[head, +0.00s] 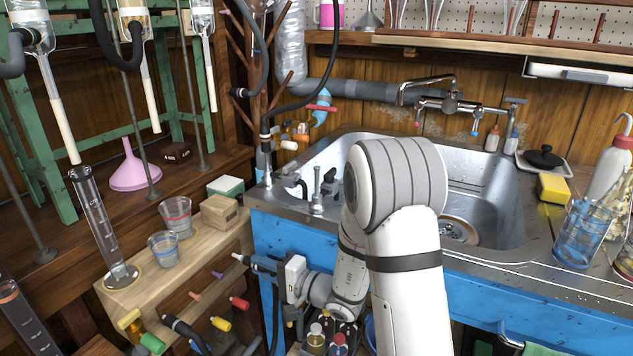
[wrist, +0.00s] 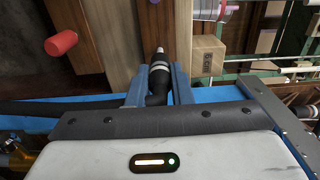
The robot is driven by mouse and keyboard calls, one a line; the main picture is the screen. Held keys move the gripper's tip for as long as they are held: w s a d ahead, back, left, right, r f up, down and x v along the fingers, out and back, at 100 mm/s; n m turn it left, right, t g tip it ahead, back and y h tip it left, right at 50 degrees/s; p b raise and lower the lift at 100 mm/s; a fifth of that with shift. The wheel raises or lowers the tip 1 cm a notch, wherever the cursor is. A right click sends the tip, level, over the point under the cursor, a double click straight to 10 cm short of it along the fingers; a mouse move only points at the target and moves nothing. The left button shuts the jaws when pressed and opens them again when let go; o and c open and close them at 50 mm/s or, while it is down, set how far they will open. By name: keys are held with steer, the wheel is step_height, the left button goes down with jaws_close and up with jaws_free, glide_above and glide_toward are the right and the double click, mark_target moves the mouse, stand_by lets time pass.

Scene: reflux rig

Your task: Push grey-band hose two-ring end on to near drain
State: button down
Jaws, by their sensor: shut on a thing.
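My gripper (head: 266,264) is low in front of the blue sink cabinet, left of my arm. In the wrist view its two blue-grey fingers (wrist: 156,88) are shut on a black hose end (wrist: 158,82). Pale grey bands circle this end, and a narrow pale tip (wrist: 160,50) sticks out beyond the fingers. In the head view the hose end (head: 240,258) points left toward the wooden drawers, apart from any fitting. Metal fittings (head: 317,190) stand on the sink's left rim; I cannot tell which one is the near drain.
The drawer unit (head: 190,240) with coloured pegs, such as a red one (head: 239,302), is close to the hose tip. The steel sink (head: 480,190) lies behind my arm.

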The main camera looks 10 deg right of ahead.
steer(key=shift+b+v, duration=0.5)
steer(key=shift+v, duration=1.15)
steer(key=shift+s, duration=0.15)
